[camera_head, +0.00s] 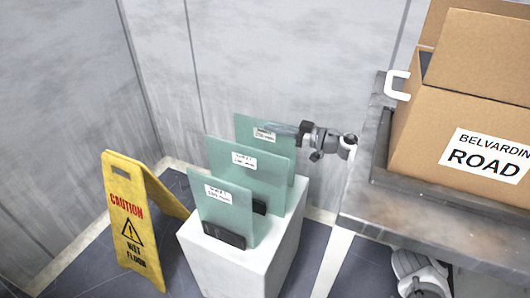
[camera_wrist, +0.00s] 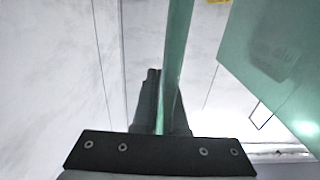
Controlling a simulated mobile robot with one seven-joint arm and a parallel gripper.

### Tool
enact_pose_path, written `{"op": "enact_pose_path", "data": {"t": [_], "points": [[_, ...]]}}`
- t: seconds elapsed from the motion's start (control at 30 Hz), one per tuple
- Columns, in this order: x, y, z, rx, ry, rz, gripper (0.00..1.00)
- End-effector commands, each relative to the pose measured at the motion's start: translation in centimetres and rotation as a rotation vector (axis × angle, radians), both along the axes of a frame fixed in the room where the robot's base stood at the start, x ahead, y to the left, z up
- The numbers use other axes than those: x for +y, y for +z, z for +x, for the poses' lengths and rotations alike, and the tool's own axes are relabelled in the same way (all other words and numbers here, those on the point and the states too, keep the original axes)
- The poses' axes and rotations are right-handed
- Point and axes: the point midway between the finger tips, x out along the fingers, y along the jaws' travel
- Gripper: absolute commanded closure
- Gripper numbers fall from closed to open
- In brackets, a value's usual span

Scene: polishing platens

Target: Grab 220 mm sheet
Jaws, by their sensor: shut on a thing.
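Three green translucent sheets stand upright on a white pedestal (camera_head: 225,265), one behind another: a front sheet (camera_head: 223,217), a middle sheet (camera_head: 270,177) and a back sheet (camera_head: 260,147). Each has a small white label, too blurred to read the size surely. My gripper (camera_head: 278,129) reaches in from the right at the upper part of the back sheet, beside its label. In the wrist view, my gripper (camera_wrist: 165,108) is shut on the back sheet, seen edge-on (camera_wrist: 178,55). Another green sheet (camera_wrist: 270,60) shows at the right there. The back sheet's lower part is hidden.
A black holder (camera_head: 223,236) grips the front sheet's base. A yellow wet-floor sign (camera_head: 130,215) stands left of the pedestal. A metal table (camera_head: 360,213) with a cardboard box (camera_head: 425,135) is at the right. Grey walls are close behind.

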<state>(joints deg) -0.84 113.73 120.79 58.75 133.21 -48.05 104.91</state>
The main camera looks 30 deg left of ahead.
Motion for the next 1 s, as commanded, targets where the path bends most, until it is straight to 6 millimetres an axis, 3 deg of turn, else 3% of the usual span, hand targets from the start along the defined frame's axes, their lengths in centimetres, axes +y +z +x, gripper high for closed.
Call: {"op": "enact_pose_path", "data": {"t": [0.7, 1.0], "points": [[-0.1, 2.2, 0.1, -0.001, -0.001, 0.005, 1.00], [-3.1, 2.1, 0.4, -0.001, -0.003, 0.005, 1.00]]}}
